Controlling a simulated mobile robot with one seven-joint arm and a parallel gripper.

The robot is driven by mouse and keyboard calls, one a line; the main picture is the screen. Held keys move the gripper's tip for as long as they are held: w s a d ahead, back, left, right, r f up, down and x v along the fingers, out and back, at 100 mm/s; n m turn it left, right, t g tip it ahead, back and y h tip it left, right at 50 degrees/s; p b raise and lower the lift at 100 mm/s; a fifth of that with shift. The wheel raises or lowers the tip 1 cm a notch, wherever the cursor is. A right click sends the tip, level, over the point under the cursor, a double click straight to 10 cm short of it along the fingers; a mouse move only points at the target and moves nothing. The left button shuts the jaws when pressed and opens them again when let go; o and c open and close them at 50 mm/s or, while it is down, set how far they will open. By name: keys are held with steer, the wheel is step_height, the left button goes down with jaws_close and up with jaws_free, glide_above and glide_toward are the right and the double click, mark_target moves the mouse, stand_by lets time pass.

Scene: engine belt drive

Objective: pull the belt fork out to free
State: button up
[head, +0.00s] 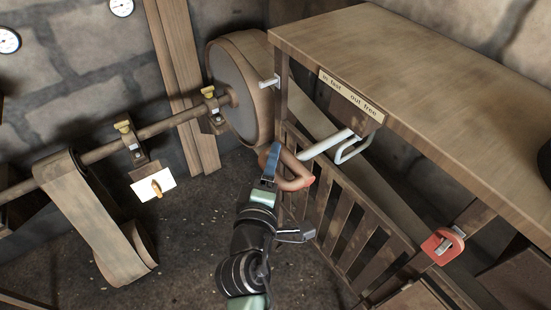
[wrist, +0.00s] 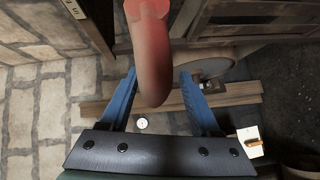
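The belt fork's pale rod (head: 328,144) comes out under the bench, below a plate (head: 350,95) reading "in fast" and "out free". A red-brown looped handle (head: 297,182) is at the rod's near end. My gripper (head: 274,150) is at the handle's left side, its blue fingers upright. In the wrist view the red handle (wrist: 152,60) hangs between the two spread fingers of my gripper (wrist: 158,74), with gaps at both sides. The fingers do not visibly press on it. The fork's inner end is hidden in the head view.
The wooden bench (head: 420,65) stands above and to the right. A slatted guard (head: 345,220) is below the rod. A large pulley (head: 235,90) and shaft (head: 170,122) are behind, with a belt (head: 95,220) at left. A red-handled latch (head: 442,246) is at right.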

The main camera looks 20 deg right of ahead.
steer(key=shift+d+r, duration=0.1)
steer(key=shift+r, duration=0.1)
stand_by(0.3)
steer(key=v, duration=1.3)
steer(key=shift+f+b, duration=0.15)
steer(key=shift+b, duration=0.3)
steer(key=shift+w, duration=0.1)
